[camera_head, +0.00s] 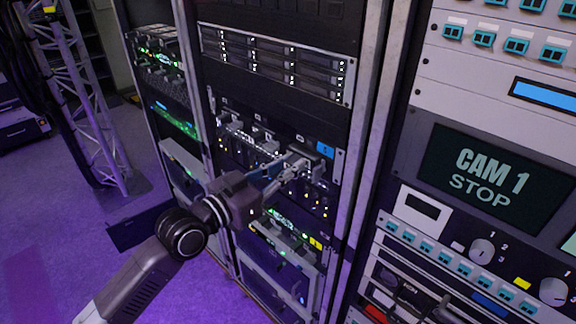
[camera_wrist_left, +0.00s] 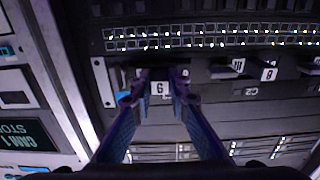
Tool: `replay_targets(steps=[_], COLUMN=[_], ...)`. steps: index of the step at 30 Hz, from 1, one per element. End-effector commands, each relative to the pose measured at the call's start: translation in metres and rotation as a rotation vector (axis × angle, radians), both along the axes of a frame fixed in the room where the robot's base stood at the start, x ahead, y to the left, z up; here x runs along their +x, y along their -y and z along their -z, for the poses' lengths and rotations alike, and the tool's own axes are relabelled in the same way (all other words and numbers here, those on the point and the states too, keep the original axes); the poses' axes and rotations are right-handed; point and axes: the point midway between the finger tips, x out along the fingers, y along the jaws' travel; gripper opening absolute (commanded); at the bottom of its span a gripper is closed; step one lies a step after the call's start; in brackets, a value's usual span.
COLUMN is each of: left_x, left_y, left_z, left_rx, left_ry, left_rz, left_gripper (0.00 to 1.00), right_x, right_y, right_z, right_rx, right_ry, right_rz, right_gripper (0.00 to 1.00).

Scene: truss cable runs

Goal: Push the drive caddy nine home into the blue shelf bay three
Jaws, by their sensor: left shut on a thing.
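My left gripper (camera_head: 300,168) reaches from the left to the front of a dark shelf (camera_head: 226,122) in the middle rack. In the left wrist view its two fingers (camera_wrist_left: 159,92) are closed around the front of a caddy with a white label (camera_wrist_left: 160,88). The label reads as a 9 turned upside down. The caddy sits at the shelf front; its rear is hidden, so how deep it is cannot be told. A blue tag (camera_head: 325,150) marks the shelf's right end. My right gripper is not in view.
Other caddies with white labels (camera_wrist_left: 268,72) stand beside it in the left wrist view. A drive unit (camera_head: 275,62) is above, and lit equipment (camera_head: 285,240) is below. The CAM 1 STOP panel (camera_head: 487,178) is at the right. A truss (camera_head: 85,90) stands at the left.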

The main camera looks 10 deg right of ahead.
Motion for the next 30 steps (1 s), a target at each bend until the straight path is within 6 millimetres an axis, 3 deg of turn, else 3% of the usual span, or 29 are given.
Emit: replay_targets(steps=[19,20,24,30], left_x=[0.01,0.01,0.009,0.009], left_y=[0.013,0.012,0.012,0.012], left_z=[-0.002,-0.002,-0.002,-0.001], left_rx=[-0.004,-0.003,-0.002,-0.002], left_ry=[0.004,0.004,0.003,0.001], left_rz=[-0.001,-0.001,-0.001,-0.001], left_gripper=[0.0,0.18,0.33,0.36], right_x=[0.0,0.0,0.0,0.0], right_y=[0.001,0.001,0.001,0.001], right_z=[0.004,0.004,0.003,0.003], right_rx=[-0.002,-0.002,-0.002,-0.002], right_ry=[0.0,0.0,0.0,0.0], right_rz=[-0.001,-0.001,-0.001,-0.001], right_gripper=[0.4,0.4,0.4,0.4])
